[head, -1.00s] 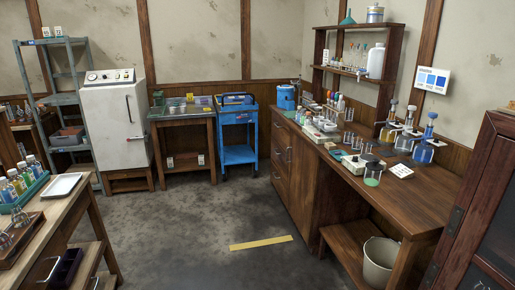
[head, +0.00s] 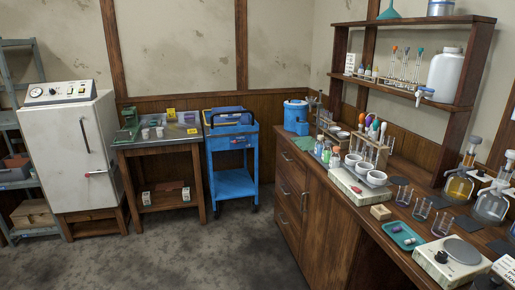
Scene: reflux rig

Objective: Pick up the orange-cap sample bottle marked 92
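A few small capped bottles (head: 326,152) stand close together near the back of the right-hand bench, beside a white block with cups. They are too small for me to read any number, and I cannot make out an orange cap marked 92 among them. Neither of my grippers is in view.
The long wooden bench (head: 335,238) runs along the right, with a white block of cups (head: 357,186), a teal tray (head: 403,236) and a hotplate (head: 447,262) on it. A blue cart (head: 232,183), a small table (head: 163,148) and a white cabinet (head: 72,155) stand behind. The grey floor is clear.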

